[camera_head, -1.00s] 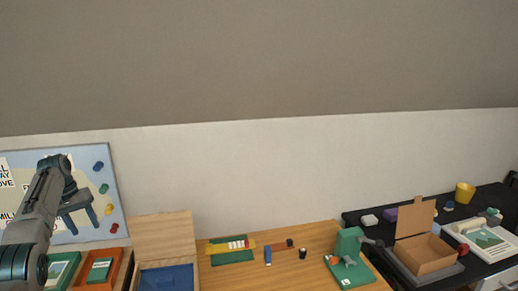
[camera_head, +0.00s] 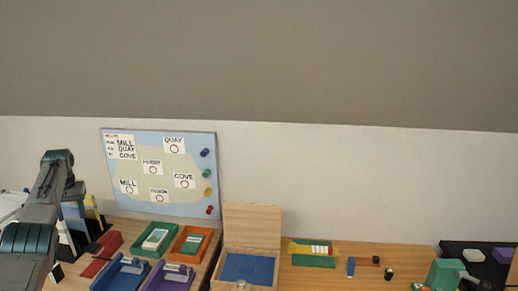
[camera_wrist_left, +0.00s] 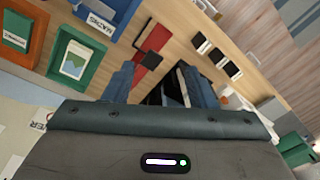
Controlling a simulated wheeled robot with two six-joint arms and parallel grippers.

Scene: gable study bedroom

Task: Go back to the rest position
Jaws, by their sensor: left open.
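My left gripper (camera_wrist_left: 158,88) shows in the left wrist view with its two blue-grey fingers apart, above the wooden desk. A dark item lies beyond the fingers; I see nothing clearly held. In the head view my left arm rises at the left edge and folds down at its elbow. The left fingertips are hard to make out there against the items behind. My right gripper is not in view.
A map board (camera_head: 150,190) leans on the wall. Green (camera_head: 135,250) and orange (camera_head: 180,254) trays, blue (camera_head: 100,284) and purple (camera_head: 155,288) trays and an open wooden box (camera_head: 250,245) stand on the desk. A red item (camera_wrist_left: 157,38) lies near the left fingers.

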